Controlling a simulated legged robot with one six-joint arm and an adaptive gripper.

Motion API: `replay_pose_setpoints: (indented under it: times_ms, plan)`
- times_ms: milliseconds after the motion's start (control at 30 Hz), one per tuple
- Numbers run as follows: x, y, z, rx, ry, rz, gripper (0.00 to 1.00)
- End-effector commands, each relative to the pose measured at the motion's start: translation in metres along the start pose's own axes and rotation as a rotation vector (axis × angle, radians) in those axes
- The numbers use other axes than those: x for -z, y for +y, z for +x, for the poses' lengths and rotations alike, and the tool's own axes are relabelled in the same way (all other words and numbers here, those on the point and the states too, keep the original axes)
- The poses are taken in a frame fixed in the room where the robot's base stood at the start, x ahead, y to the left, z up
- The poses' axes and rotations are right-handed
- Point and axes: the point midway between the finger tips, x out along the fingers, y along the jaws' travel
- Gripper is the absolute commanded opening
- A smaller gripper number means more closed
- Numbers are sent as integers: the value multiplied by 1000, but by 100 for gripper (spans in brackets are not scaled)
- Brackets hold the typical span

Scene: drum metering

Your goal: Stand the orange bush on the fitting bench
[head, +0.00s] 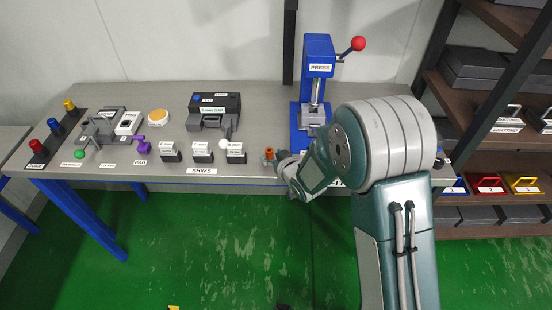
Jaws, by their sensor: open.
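A small orange bush-like piece (268,153) shows near the front edge of the long grey bench (170,90), just right of the shim blocks. It looks upright, but it is too small to tell whether it touches the bench top. My gripper (279,157) is close against its right side and is open. The fingertips are small and partly hidden by my own wrist, so I cannot tell whether they reach around the piece.
A blue press (318,70) with a red-knobbed lever stands behind my arm. Shelves (490,80) stand at right. The green floor is mostly clear.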

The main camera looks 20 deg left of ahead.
Motion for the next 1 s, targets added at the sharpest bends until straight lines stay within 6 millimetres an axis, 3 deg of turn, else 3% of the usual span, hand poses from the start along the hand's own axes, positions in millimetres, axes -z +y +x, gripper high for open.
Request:
replay_pose_setpoints:
  times_ms: [167,400,600,1000]
  plan:
    - [0,0,-24,-1,0,0,67]
    - [1,0,-75,-2,1,0,67]
    - [0,0,-107,-1,0,0,67]
    - [0,1,-119,-4,-3,-1,67]
